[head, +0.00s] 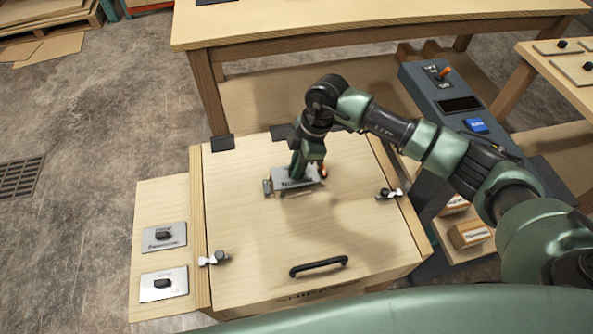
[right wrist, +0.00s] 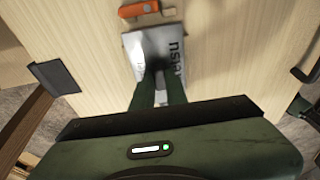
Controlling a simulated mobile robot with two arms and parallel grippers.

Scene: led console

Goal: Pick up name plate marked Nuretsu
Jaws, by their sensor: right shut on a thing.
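The grey name plate (head: 297,180) is at the upper middle of the wooden lid, under my right gripper (head: 297,172). Its dark lettering is partly visible, but I cannot read the whole name. In the right wrist view the plate (right wrist: 140,48) shows between and beyond the fingers, with letters along its right side. My right gripper (right wrist: 160,78) is shut on the plate, likely by its knob, which the fingers hide. I cannot tell whether the plate touches the lid. My left gripper is not in view.
The wooden lid (head: 310,235) has a black handle (head: 318,267) and side latches (head: 215,258) (head: 389,193). Two other plates (head: 164,237) (head: 164,284) lie on the left side board. A dark console (head: 440,95) with an orange lever stands at right. An orange part (right wrist: 146,9) lies beyond the held plate.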

